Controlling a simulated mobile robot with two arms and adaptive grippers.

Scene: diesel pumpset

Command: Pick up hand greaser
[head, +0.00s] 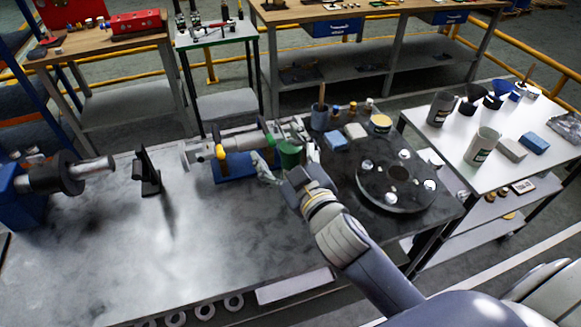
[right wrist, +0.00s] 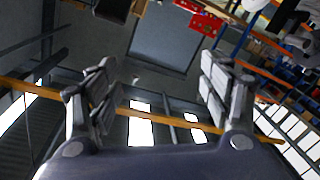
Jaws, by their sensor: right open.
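My right gripper (head: 290,165) reaches in from the lower right over the grey metal table (head: 215,235). In the right wrist view its two jointed fingers (right wrist: 165,100) stand wide apart with nothing between them. In the head view a green cylinder (head: 290,153) shows between the fingers; I cannot tell the gap in height. A long silver assembly with yellow rings (head: 240,141) lies just left of the gripper, over a blue base (head: 232,172). I cannot tell for sure which thing is the hand greaser. My left gripper is not in view.
A dark round flange (head: 380,200) lies right of my wrist, with small containers behind it. A black bracket (head: 147,172) and a dark motor shaft (head: 68,177) stand left. A white side table (head: 455,150) holds cups and blocks. The table's front middle is clear.

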